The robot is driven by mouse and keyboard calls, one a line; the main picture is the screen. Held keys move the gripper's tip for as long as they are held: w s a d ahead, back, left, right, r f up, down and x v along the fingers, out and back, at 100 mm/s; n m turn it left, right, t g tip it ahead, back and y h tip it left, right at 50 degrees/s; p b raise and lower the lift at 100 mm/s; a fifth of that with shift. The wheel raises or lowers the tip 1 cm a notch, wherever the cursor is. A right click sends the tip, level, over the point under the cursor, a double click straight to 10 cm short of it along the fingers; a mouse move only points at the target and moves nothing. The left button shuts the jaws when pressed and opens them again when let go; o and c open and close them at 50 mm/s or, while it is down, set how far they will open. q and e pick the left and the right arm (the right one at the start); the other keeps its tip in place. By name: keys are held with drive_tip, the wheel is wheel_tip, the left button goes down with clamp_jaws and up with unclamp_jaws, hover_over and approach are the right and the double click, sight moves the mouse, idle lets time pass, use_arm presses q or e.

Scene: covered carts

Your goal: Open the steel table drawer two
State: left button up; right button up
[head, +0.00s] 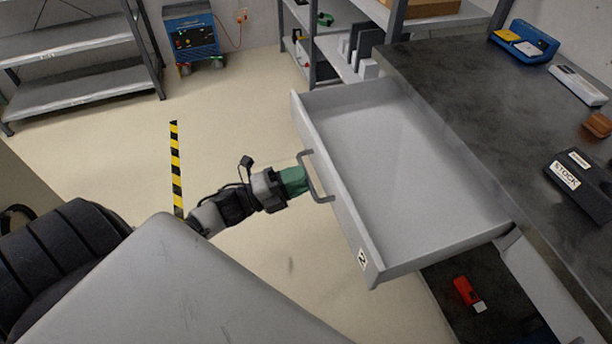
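The steel table (450,85) stands at the right with a dark top. Its drawer two (410,180), light grey and marked "2" on the front, is pulled far out and looks empty inside. The drawer's bar handle (313,178) is on its front face. My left gripper (302,181) is at the handle, its green fingers reaching to the bar. From this angle I cannot tell whether the fingers are closed around it. My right gripper is not in view.
On the tabletop are a dark STOCK box (580,185), a blue tray (525,42) and a brown block (597,125). A red item (467,292) lies on the shelf below. A blue machine (191,32) and shelving (80,90) stand behind.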

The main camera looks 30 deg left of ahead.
use_arm(q)
drive_tip(key=v, duration=0.8)
drive_tip(key=shift+s+a+b, duration=0.2)
drive_tip(key=shift+s+b, duration=0.05)
drive_tip(key=shift+b, duration=0.1)
drive_tip(key=s+a+f+n+g+y+p, duration=0.1)
drive_tip(key=s+f+n+g+y+p, duration=0.15)
drive_tip(key=f+n+y, duration=0.65)
drive_tip(key=s+a+f+n+g+y+p, duration=0.1)
drive_tip(key=s+a+f+n+y+p, duration=0.15)
drive_tip(key=f+n, duration=0.7)
drive_tip(key=s+d+f+n+g+p, duration=0.1)
drive_tip(key=s+d+f+g, duration=0.2)
drive_tip(key=s+f, duration=0.3)
drive_tip(key=s+d+f+n+g+p, duration=0.1)
drive_tip(key=s+d+f+g, duration=0.3)
drive_tip(key=s, duration=0.6)
drive_tip(key=s+d+f+n+g+p, duration=0.1)
drive_tip(key=s+d+f+n+g, duration=0.1)
drive_tip(key=s+d+f+g, duration=0.2)
drive_tip(key=s+d+f+y, duration=0.1)
drive_tip(key=s+d+f, duration=0.1)
drive_tip(key=s+f, duration=0.2)
drive_tip(key=shift+s+d+f+n, duration=0.25)
drive_tip(key=shift+d+f+n, duration=0.1)
drive_tip(key=shift+d, duration=0.05)
